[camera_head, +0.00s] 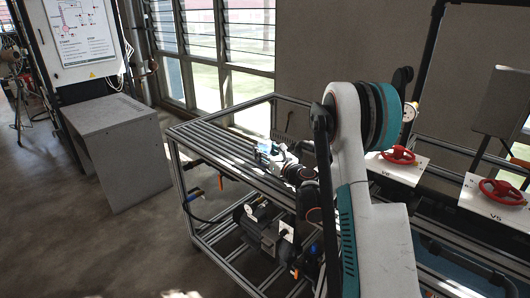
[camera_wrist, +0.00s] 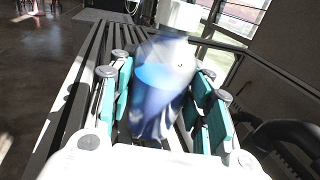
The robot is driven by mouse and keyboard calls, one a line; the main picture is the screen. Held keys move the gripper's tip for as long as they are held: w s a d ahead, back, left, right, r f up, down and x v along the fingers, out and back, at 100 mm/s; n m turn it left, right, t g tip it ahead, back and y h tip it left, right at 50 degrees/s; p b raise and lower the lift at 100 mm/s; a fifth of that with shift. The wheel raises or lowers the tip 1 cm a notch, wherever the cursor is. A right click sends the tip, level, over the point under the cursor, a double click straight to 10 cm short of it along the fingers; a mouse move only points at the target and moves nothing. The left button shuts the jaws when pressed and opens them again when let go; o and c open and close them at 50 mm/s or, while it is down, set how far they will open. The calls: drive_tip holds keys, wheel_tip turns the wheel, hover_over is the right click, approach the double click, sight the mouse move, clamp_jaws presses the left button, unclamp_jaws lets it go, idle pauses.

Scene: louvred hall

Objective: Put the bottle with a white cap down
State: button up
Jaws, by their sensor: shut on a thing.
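The bottle (camera_wrist: 158,92) is blue and partly clear, with a white cap (camera_wrist: 179,14) at the top of the wrist view. It stands between the two teal-padded fingers of my gripper (camera_wrist: 163,100), which is shut on it. The bottle leans a little to the right in that view, and its image is slightly blurred. In the head view, my gripper (camera_head: 277,158) and the small blue bottle (camera_head: 264,148) show over the slatted bench top (camera_head: 205,133). I cannot tell whether the bottle's base touches the slats.
Bare slats lie left of my gripper. A motor (camera_head: 262,232) sits on the bench's lower shelf. Red valve wheels (camera_head: 398,155) on white panels stand to the right. A grey box-shaped table (camera_head: 118,140) stands left of the bench, with open floor between.

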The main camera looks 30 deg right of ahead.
drive_tip(key=shift+f, duration=0.2)
drive_tip(key=o, duration=1.2)
drive_tip(key=shift+r, duration=0.1)
drive_tip(key=shift+r, duration=0.1)
drive_tip(key=shift+s, duration=0.3)
drive_tip(key=s, duration=0.3)
drive_tip(key=s+p, duration=0.1)
drive_tip(key=s, duration=0.3)
drive_tip(key=s+d+p, duration=0.1)
drive_tip(key=s, duration=0.3)
drive_tip(key=shift+s, duration=0.2)
